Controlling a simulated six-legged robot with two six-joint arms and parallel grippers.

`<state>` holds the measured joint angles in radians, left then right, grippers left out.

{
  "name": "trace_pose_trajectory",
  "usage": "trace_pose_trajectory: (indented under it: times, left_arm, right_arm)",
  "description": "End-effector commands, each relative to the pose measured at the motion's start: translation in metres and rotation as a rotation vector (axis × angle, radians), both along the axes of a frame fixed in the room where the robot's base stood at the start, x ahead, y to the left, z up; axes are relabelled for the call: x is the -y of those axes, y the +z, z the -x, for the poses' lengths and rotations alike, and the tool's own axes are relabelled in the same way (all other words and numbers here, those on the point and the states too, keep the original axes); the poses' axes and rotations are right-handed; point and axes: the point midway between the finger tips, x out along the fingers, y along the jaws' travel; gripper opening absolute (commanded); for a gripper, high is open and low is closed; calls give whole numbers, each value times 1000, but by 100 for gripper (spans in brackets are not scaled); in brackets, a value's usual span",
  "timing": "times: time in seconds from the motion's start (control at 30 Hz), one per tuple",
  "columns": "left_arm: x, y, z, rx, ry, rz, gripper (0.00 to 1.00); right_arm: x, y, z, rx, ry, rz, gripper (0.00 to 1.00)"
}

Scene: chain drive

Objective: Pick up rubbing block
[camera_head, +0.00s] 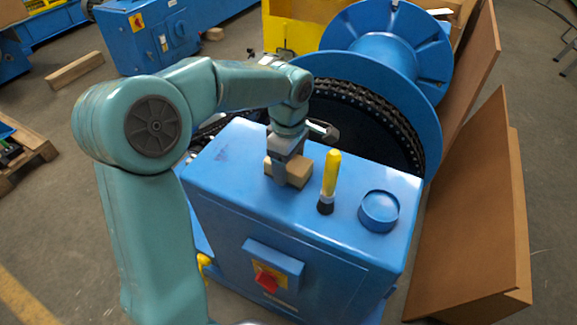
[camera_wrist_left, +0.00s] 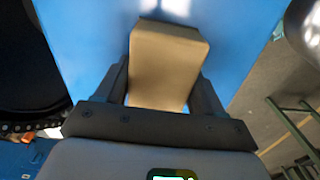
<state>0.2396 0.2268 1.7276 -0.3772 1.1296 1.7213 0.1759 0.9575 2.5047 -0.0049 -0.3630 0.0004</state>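The rubbing block, a tan rectangular block (camera_head: 298,172), is at the top of the blue cabinet (camera_head: 235,165), left of a yellow-handled brush. My left gripper (camera_head: 283,168) reaches down over it from above in the head view. In the left wrist view the block (camera_wrist_left: 165,65) lies between the two dark fingers of my left gripper (camera_wrist_left: 163,75), one on each side. The fingers are very close to its sides; whether they press on it cannot be made out. The block's underside is hidden. My right gripper is not in view.
The yellow-handled brush (camera_head: 330,180) stands upright just right of the block. A round blue cap (camera_head: 379,210) is further right on the cabinet. A large blue spool with chain (camera_head: 385,60) stands behind. Brown boards (camera_head: 475,220) lean at the right. The cabinet's front top is clear.

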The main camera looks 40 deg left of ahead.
Motion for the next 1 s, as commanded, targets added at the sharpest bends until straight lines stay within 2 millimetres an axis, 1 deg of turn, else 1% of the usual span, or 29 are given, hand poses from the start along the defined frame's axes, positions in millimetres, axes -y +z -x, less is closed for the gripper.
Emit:
trace_pose_trajectory:
  times: [0.27,0.37,0.47,0.57,0.67,0.8,0.9,1.0]
  left_arm:
    - [0,1,0,1,0,0,34]
    - [0,7,0,1,0,0,34]
    - [0,19,-1,4,1,-1,34]
    - [0,39,-1,6,1,0,34]
    - [0,67,-1,6,1,0,34]
    - [0,114,-1,7,0,-1,34]
    - [0,143,-1,7,-1,-1,34]
    - [0,167,-1,4,0,-1,34]
  right_arm:
    - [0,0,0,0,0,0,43]
    - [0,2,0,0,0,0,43]
    - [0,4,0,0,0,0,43]
    - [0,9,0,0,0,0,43]
    - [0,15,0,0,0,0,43]
    - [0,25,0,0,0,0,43]
    - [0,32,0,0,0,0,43]
    - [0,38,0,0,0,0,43]
